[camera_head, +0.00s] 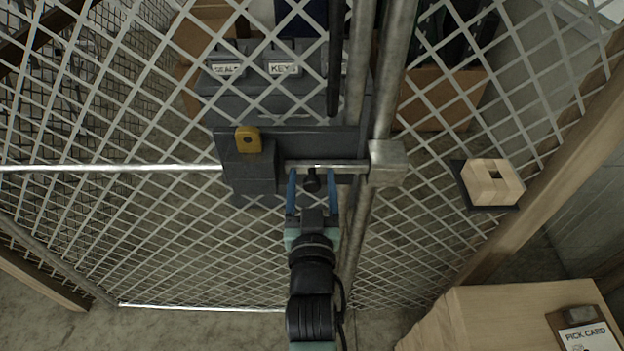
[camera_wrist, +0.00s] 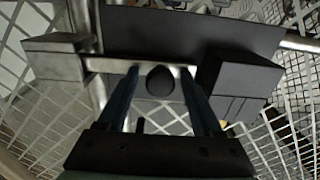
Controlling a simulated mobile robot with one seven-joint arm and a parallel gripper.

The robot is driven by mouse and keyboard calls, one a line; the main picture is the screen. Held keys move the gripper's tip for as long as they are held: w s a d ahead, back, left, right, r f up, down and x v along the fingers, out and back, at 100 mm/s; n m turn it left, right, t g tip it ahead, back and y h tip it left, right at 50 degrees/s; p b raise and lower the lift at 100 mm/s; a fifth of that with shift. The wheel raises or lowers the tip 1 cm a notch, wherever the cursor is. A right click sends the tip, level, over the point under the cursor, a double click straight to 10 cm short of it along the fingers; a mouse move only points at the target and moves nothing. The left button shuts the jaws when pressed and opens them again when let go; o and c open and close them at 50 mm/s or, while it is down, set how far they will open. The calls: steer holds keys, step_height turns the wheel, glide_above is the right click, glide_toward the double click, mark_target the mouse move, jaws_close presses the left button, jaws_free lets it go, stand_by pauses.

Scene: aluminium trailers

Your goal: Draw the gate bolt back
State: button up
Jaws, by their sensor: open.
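The gate bolt (camera_head: 345,166) is a short bright metal bar lying level across a dark lock plate (camera_head: 345,142). Its right end meets a grey metal keeper (camera_head: 387,162) on the post. A dark round knob (camera_head: 312,180) hangs from the bar. My gripper (camera_head: 311,178) is open, with one blue finger on each side of the knob. In the wrist view the bolt (camera_wrist: 110,65) runs behind the fingertips, and the knob (camera_wrist: 160,81) sits between the fingers with gaps on both sides. The wrist view mirrors the layout: the keeper (camera_wrist: 58,60) is at left.
Wire mesh surrounds the lock. Labelled grey boxes (camera_head: 282,88) are behind it. A small wooden block (camera_head: 492,183) is at right, and a wooden crate (camera_head: 490,315) is at lower right.

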jaws_close()
stand_by(1.4)
